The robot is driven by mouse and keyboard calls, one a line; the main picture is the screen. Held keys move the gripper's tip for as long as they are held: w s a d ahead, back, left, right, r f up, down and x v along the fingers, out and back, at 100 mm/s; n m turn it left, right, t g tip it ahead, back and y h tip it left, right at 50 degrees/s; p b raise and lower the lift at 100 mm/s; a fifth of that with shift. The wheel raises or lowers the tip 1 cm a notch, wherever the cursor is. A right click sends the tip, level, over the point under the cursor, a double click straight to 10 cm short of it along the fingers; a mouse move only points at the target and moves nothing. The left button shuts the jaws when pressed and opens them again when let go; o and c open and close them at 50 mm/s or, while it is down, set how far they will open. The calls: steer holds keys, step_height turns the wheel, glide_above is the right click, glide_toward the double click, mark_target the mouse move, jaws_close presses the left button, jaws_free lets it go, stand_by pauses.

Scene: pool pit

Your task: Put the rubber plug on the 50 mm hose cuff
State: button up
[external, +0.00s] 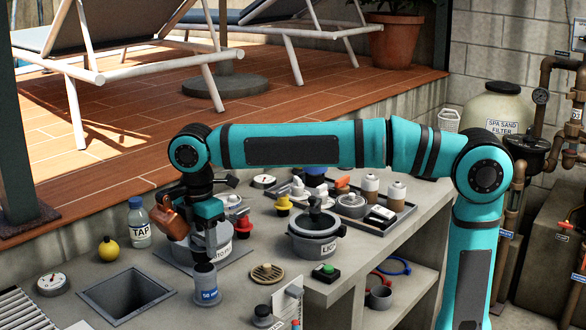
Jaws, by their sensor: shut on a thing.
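The hose cuff (207,287) is a short pale grey cylinder with a blue label that seems to read 50. It stands upright at the counter's front, right of the square opening. My gripper (204,260) points straight down directly above the cuff, its fingers close together at the cuff's top. It is shut on a small dark thing, which looks like the rubber plug, mostly hidden between the fingers. I cannot tell whether the plug is seated in the cuff or only touching its rim.
A square opening (127,294) lies left of the cuff. Behind the gripper stands a grey pot (240,250); a lidded pot (316,240) is to the right. A TAP bottle (139,224), yellow ball (108,249), round drain grate (267,273) and green button (327,270) stand nearby.

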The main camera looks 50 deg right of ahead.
mark_target(202, 237)
steer(key=shift+f, duration=1.1)
steer(key=shift+f, duration=0.1)
steer(key=o, duration=1)
step_height(202, 237, up, 12)
steer(key=shift+r, duration=0.1)
steer(key=shift+d, duration=0.1)
